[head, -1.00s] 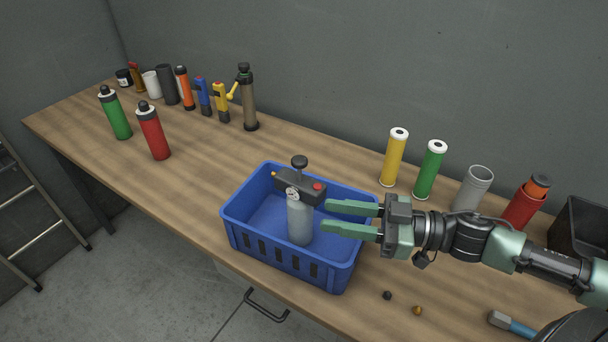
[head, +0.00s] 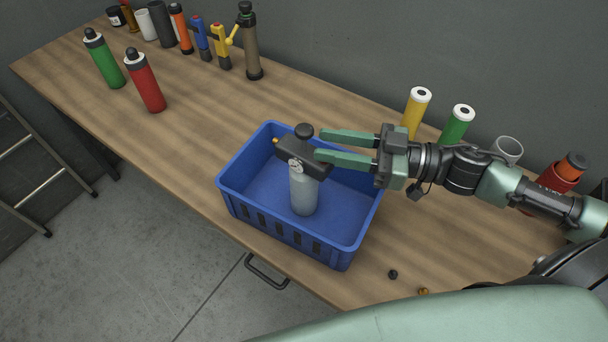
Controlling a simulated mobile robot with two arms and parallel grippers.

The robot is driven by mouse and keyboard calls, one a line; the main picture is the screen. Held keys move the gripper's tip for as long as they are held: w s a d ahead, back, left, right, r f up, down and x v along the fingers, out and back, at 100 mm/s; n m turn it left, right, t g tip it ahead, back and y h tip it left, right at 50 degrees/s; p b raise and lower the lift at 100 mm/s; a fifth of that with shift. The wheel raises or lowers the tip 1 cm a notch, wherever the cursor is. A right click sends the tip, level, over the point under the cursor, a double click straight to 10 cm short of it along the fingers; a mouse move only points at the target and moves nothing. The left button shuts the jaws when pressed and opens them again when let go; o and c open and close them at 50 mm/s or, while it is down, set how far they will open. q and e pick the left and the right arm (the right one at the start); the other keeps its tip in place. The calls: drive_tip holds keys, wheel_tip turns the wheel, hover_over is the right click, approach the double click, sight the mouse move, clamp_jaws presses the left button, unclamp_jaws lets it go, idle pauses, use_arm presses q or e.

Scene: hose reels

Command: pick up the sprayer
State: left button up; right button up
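The sprayer (head: 304,195) stands upright in the blue crate (head: 268,225) on the wooden bench. It has a grey bottle, a dark head with a small round gauge and a black knob on top. My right gripper (head: 319,144) comes in from the right with its two green fingers apart and nothing held. Its fingertips are at the right of the sprayer's head, just right of the knob. The nearer finger overlaps the right end of the head and hides the red button there; contact cannot be told. My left gripper is not in view.
Yellow (head: 416,112) and green (head: 456,126) cylinders and a grey cup (head: 507,150) stand behind my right arm. Red (head: 146,82) and green (head: 105,60) bottles stand at the left, with several tools by the wall.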

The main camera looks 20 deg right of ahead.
sight(304, 148)
drive_tip(key=shift+w+a+r, duration=0.1)
drive_tip(key=shift+w+a, duration=0.2)
drive_tip(key=shift+a, duration=0.05)
drive_tip(key=p+x, duration=0.2)
drive_tip(key=x, duration=0.2)
drive_tip(key=shift+w+a, duration=0.1)
drive_tip(key=shift+a, duration=0.15)
clamp_jaws()
idle(1.1)
